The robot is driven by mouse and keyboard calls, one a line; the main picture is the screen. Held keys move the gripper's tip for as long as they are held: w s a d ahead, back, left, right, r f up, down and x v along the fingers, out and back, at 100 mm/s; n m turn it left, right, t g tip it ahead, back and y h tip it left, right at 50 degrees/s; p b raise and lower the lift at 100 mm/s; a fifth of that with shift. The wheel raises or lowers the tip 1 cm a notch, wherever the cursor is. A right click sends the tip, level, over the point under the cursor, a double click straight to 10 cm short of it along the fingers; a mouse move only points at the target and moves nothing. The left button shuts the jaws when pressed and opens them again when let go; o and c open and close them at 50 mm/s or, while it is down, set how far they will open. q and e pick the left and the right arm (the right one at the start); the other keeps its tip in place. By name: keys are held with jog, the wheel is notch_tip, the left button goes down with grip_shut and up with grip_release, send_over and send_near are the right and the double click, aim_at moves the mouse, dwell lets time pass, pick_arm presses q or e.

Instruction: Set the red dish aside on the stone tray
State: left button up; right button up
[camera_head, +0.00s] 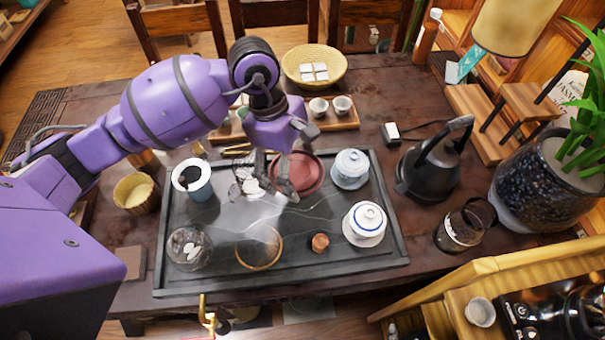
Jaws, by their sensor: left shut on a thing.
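The red dish (310,170) is a round, shallow, reddish-brown dish near the back middle of the dark stone tray (345,268). My left gripper (287,187) reaches in from the upper left and is shut on the dish's near-left rim. The fingers hide part of that rim. I cannot tell whether the dish touches the tray or is slightly above it. My right gripper is not in view.
A blue-white lidded cup (350,166) stands right of the dish, and a white lidded bowl (366,220) is nearer. A white-blue cup (192,178), a glass bowl (189,248) and a wood-rimmed round piece (259,249) are left. A black kettle (430,168) stands right.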

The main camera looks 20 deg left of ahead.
aim_at(304, 168)
pick_arm(q)
jog(key=w+f, duration=0.1)
jog(key=f, duration=0.1)
jog(key=w+d+f, duration=0.1)
jog(key=w+f, duration=0.1)
jog(key=shift+d, duration=0.1)
jog(key=shift+f, duration=1.45)
jog(key=shift+f, duration=0.2)
jog(key=o, duration=1.4)
jog(key=shift+c, duration=0.2)
jog(key=shift+r, duration=0.1)
jog(key=v, duration=1.2)
jog(key=shift+r, duration=0.15)
